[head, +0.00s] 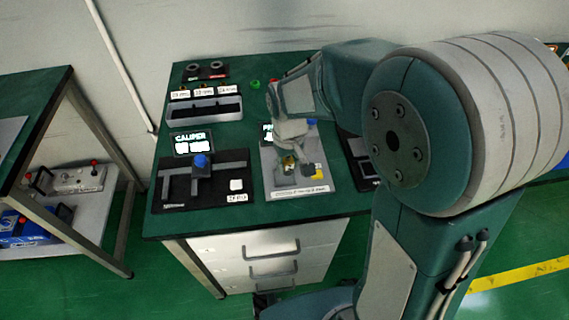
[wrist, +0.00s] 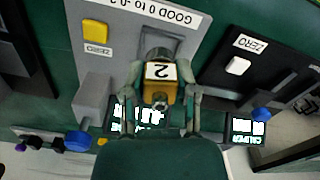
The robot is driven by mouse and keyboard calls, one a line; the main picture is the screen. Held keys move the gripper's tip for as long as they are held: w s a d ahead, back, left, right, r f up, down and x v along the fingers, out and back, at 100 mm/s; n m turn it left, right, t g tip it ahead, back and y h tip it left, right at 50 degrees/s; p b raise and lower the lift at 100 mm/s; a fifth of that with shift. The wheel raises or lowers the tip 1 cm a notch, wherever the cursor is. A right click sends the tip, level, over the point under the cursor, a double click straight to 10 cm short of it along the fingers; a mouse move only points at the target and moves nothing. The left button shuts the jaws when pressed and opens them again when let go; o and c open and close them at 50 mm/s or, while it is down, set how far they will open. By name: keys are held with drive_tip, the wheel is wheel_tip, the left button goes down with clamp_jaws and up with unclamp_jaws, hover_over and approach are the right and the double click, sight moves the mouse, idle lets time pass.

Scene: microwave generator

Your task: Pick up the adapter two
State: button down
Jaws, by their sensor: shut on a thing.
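The adapter two is a small brass-coloured block with a white label reading "2" (wrist: 161,76). In the wrist view it sits between the two fingers of my gripper (wrist: 163,92), and the fingers press on its sides. In the head view my gripper (head: 292,165) is low over the grey gauge plate, with the brass adapter (head: 289,160) partly hidden at its tip. I cannot tell whether the adapter touches the plate.
The grey gauge plate (head: 315,187) has a yellow button (wrist: 96,31). Left of it is a black caliper station (head: 180,193) with a blue knob (head: 201,161). A grey bin (head: 205,109) stands behind on the green table (head: 230,218). Drawers (head: 268,262) are below.

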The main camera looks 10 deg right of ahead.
drive_tip(key=s+d+r, duration=0.2)
drive_tip(key=s+r, duration=0.5)
drive_tip(key=s, duration=0.4)
